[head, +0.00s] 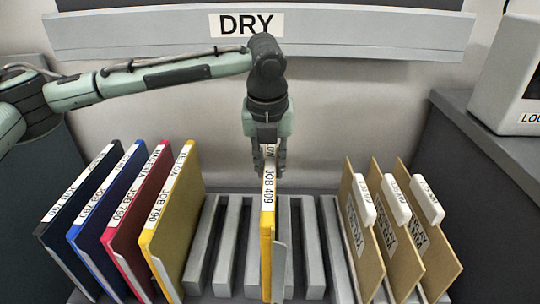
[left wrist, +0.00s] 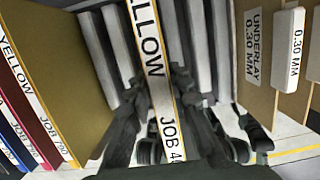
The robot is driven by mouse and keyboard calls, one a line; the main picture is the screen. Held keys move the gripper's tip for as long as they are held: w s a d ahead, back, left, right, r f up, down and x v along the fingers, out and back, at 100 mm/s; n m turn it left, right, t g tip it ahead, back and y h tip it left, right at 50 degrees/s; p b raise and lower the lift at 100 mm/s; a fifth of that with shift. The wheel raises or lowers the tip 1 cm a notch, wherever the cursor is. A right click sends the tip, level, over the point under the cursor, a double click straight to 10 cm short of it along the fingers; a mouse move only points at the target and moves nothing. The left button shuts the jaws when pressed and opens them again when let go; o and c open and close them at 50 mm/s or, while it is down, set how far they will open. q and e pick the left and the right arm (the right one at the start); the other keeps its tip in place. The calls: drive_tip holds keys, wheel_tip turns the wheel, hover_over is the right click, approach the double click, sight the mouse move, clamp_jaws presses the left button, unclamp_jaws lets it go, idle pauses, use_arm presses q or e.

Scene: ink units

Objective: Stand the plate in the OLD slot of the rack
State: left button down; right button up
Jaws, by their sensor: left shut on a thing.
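My left gripper (head: 269,168) points down and is shut on the top edge of a yellow plate (head: 267,245) labelled YELLOW, JOB 409. The plate is upright, edge-on to me, over the middle of the grey slotted rack (head: 202,245). Its lower end reaches the bottom of the head view, so I cannot tell whether it sits in a slot. In the left wrist view its label strip (left wrist: 150,45) runs between the gripper fingers (left wrist: 180,145). No OLD label is readable. My right gripper is not in view.
Black (head: 80,195), blue (head: 105,215), magenta (head: 135,215) and yellow (head: 172,215) JOB 790 plates stand at left. Three brown underlay boards (head: 362,235) with white tabs stand at right. Bare slots flank the held plate. A DRY sign (head: 246,25) hangs behind.

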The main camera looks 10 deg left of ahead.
use_arm(q)
drive_tip(key=x, duration=0.2)
drive_tip(key=s+x, duration=0.1)
drive_tip(key=x, duration=0.2)
drive_tip(key=shift+f, duration=0.2)
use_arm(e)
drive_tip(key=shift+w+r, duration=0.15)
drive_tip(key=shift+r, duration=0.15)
use_arm(q)
drive_tip(key=shift+f+p, duration=0.4)
drive_tip(key=shift+p, duration=0.05)
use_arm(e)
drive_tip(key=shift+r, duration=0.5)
use_arm(q)
drive_tip(key=c, duration=1.3)
unclamp_jaws()
drive_tip(key=v, duration=1.2)
drive_tip(key=shift+r, duration=0.15)
